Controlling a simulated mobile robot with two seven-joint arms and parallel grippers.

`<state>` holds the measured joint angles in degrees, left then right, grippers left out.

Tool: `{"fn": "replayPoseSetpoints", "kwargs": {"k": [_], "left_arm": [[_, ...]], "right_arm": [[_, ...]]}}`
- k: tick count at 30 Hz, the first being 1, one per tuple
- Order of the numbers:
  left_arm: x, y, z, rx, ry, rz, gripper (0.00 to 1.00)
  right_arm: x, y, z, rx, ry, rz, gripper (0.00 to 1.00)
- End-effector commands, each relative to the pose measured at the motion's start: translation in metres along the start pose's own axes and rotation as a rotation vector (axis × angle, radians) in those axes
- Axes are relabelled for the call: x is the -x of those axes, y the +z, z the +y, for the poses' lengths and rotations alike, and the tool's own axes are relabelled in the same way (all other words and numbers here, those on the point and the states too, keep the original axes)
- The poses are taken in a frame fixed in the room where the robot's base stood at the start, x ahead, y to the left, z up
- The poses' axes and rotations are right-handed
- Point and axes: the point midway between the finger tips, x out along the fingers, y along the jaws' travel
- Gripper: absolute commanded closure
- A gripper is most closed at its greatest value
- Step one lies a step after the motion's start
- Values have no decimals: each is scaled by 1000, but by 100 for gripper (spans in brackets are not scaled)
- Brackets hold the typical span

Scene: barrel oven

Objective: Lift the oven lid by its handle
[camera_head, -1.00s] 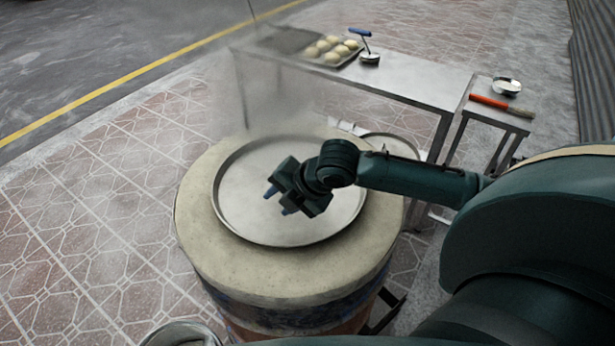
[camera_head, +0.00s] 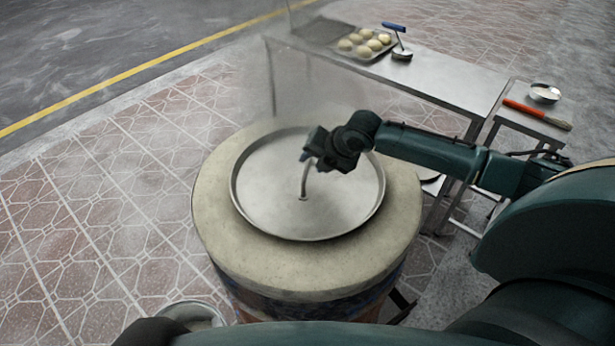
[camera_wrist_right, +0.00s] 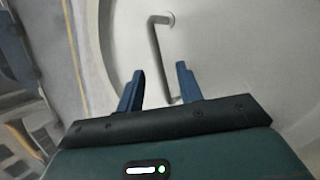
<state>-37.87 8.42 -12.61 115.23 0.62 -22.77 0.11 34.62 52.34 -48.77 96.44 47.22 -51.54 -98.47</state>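The round metal oven lid (camera_head: 265,190) lies flat on top of the barrel oven (camera_head: 215,215). Its handle (camera_head: 304,182), a thin bent metal rod, stands up from the lid's middle. In the right wrist view the handle (camera_wrist_right: 155,48) runs down the picture between the two blue fingers. My right gripper (camera_head: 308,157) is over the lid at the handle's upper end. Its fingers (camera_wrist_right: 160,76) are open, with visible space between them and the rod. Whether the rod is deep between the fingers or just beyond them is unclear. My left gripper is not in view.
A metal table (camera_head: 445,83) behind holds a tray of dough balls (camera_head: 368,43) and a blue-handled tool (camera_head: 398,40). A small side table (camera_head: 512,118) holds a bowl (camera_head: 545,92) and a red-handled brush (camera_head: 530,110). Smoke rises behind the lid.

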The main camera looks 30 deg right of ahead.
Motion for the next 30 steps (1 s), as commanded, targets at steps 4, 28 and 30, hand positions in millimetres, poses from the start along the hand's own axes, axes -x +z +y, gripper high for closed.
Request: {"fn": "replayPoseSetpoints", "kwargs": {"k": [4, 28, 30], "left_arm": [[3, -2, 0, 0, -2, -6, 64], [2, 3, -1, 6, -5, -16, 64], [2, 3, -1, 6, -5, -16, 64]], "right_arm": [[-22, -1, 2, -3, -1, 3, 64], [-44, 0, 0, 0, -1, 0, 92], [-44, 0, 0, 0, -1, 0, 97]]}}
